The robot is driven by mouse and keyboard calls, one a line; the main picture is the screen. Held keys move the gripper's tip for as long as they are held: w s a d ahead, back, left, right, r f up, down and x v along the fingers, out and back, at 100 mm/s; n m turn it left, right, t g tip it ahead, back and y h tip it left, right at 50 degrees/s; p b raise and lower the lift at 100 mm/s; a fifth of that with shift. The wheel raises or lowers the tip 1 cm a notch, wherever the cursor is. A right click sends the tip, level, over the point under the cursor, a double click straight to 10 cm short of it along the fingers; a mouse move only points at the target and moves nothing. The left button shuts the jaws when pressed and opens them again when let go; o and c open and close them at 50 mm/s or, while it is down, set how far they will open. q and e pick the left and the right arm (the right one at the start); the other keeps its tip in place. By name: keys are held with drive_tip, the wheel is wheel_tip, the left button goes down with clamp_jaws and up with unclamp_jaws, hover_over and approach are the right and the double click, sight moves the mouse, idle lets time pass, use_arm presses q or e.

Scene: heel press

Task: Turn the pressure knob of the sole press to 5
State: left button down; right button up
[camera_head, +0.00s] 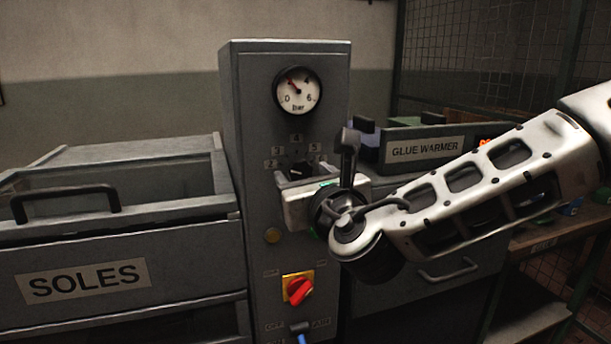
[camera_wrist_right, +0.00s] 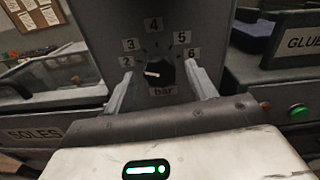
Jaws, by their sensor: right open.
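The black pressure knob (camera_head: 300,171) sits on the front of the grey sole press (camera_head: 243,130), under a round bar gauge (camera_head: 298,91). In the right wrist view the knob (camera_wrist_right: 158,70) has number plates 2 to 6 around it. Its white mark points left, roughly toward the 2 plate (camera_wrist_right: 127,61); the 5 plate (camera_wrist_right: 182,38) is at upper right. My right gripper (camera_wrist_right: 162,84) is open, one finger on each side of the knob, with visible gaps. In the head view the right gripper (camera_head: 299,190) is just below the knob and partly covers it. My left gripper is not in view.
A SOLES drawer unit (camera_head: 180,270) stands left; a GLUE WARMER box (camera_head: 424,150) stands right, behind my right arm. The gauge needle points up-left.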

drive_tip(key=c, duration=1)
